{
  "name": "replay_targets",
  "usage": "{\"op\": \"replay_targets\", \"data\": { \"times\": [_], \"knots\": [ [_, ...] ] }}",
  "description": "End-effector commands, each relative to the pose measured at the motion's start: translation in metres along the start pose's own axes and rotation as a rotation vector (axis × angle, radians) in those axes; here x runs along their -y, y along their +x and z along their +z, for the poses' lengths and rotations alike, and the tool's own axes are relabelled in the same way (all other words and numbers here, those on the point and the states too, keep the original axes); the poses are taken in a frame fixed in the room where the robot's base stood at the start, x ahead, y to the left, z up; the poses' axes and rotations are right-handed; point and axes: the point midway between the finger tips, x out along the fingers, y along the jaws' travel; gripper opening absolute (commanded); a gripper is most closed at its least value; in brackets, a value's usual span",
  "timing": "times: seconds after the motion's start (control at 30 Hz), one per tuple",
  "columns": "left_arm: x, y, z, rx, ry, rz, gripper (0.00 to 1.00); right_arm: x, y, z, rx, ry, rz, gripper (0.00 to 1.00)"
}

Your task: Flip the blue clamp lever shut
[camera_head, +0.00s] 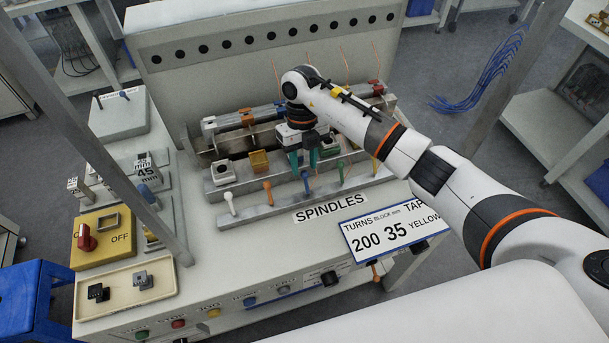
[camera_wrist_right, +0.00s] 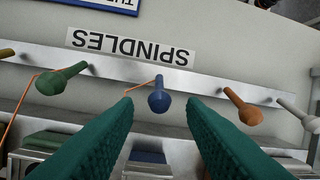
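The blue clamp lever (camera_head: 306,184) sticks up from the front rail (camera_head: 250,214) above the SPINDLES label, in the middle of a row of coloured levers. It also shows in the right wrist view (camera_wrist_right: 159,99), pointing toward the camera. My right gripper (camera_head: 304,167) points down just behind this lever, its two teal fingers apart. In the right wrist view the open fingertips (camera_wrist_right: 160,108) lie to either side of the blue lever's knob, with gaps on both sides. I cannot tell whether the knob lies at fingertip depth. My left gripper is not in view.
Orange (camera_head: 267,188) and white (camera_head: 231,201) levers stand left of the blue one, green (camera_head: 341,170) and yellow (camera_head: 375,162) right. Thin orange wires run near the levers. A TURNS sign (camera_head: 393,230) stands at front right.

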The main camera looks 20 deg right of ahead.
Motion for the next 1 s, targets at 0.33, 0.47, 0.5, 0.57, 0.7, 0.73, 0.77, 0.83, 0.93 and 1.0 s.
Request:
{"op": "replay_targets", "data": {
  "times": [0.33, 0.47, 0.5, 0.57, 0.7, 0.73, 0.77, 0.83, 0.93, 1.0],
  "knots": [
    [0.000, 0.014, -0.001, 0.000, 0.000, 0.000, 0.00, 0.000, -0.059, -0.004, -0.001, -0.001, 0.000, 0.37],
    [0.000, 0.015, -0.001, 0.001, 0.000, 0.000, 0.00, 0.001, -0.066, -0.004, 0.001, -0.001, 0.000, 0.37],
    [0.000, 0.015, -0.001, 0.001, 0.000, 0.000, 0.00, 0.001, -0.067, -0.003, 0.002, -0.001, 0.000, 0.37],
    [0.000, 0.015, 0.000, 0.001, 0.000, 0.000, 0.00, 0.001, -0.067, -0.003, 0.002, -0.001, 0.000, 0.37],
    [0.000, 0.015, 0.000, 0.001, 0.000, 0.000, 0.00, 0.001, -0.067, -0.003, 0.002, -0.002, 0.000, 0.37],
    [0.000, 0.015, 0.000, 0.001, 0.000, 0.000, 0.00, 0.001, -0.067, -0.003, 0.002, -0.002, 0.000, 0.37],
    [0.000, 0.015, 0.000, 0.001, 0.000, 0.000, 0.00, 0.001, -0.067, -0.003, 0.002, -0.002, 0.000, 0.37],
    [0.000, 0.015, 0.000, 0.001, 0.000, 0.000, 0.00, 0.001, -0.067, -0.003, 0.002, -0.002, 0.000, 0.37],
    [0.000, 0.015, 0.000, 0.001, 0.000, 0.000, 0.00, 0.001, -0.067, -0.003, 0.002, -0.002, -0.001, 0.37],
    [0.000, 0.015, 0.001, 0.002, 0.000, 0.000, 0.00, 0.001, -0.067, -0.003, 0.002, -0.002, -0.001, 0.37]
  ]
}}
